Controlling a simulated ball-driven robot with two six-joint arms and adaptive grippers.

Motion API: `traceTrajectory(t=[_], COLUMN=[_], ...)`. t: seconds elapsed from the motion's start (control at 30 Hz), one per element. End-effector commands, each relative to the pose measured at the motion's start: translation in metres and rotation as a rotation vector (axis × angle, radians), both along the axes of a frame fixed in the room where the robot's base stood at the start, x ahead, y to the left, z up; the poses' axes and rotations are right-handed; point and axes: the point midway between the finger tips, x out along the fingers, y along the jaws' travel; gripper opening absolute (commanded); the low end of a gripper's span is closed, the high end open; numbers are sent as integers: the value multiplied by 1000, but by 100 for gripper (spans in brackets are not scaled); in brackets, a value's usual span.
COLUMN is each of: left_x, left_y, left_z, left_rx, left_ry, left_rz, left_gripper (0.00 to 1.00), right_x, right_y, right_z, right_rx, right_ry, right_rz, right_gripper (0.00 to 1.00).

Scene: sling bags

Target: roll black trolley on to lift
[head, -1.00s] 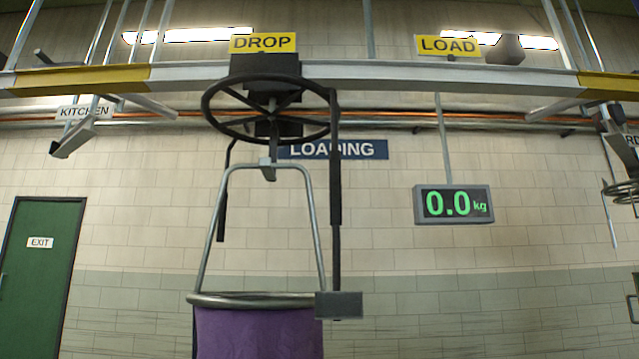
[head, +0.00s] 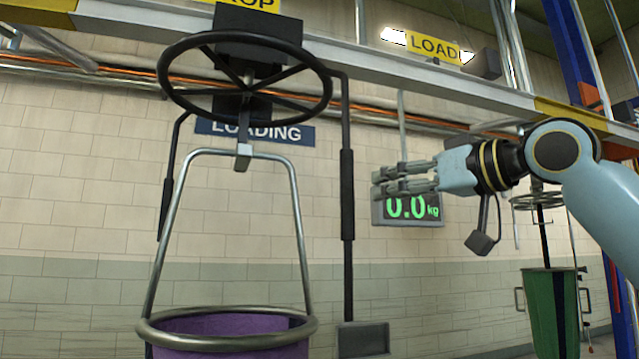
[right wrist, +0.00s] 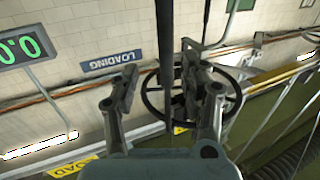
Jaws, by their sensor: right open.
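The black trolley (head: 247,90) hangs under the overhead rail by the DROP sign, with a spoked black wheel and a hook. A steel frame (head: 290,190) with a purple bag (head: 235,325) hangs from the hook. A black rod (head: 347,190) drops from the trolley's right side to a flat grey plate. My right gripper (head: 378,182) is open and empty, pointing left, just right of the rod. In the right wrist view the rod (right wrist: 164,40) crosses between the fingers, apparently ahead of them. I cannot make out which part is the lift. My left gripper is out of view.
The overhead rail (head: 400,62) runs right past the LOAD sign (head: 435,47) to a yellow section (head: 570,113). A display (head: 408,210) reading 0.0 kg is behind my right gripper. A green bag (head: 550,310) hangs at the far right.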

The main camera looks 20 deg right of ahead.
Motion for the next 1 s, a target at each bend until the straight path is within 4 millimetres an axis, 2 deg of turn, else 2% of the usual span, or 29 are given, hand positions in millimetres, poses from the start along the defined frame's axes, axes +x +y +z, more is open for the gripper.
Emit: traceTrajectory(t=[0.07, 0.17, 0.43, 0.7, 1.0], left_x=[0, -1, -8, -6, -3], left_y=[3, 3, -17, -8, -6], left_z=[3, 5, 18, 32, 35], left_rx=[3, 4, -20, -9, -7], left_ry=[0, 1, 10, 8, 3], left_rz=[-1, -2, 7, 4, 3], left_gripper=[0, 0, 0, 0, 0], right_x=[-8, -6, 30, 73, 88], right_y=[6, 9, 26, 45, 51], right_z=[10, 13, 14, 12, 10], right_rx=[-14, -15, -7, -12, -17], right_ry=[-14, -18, -16, -15, -18], right_rz=[13, 18, 21, 18, 15], right_gripper=[45, 45, 45, 45, 45])
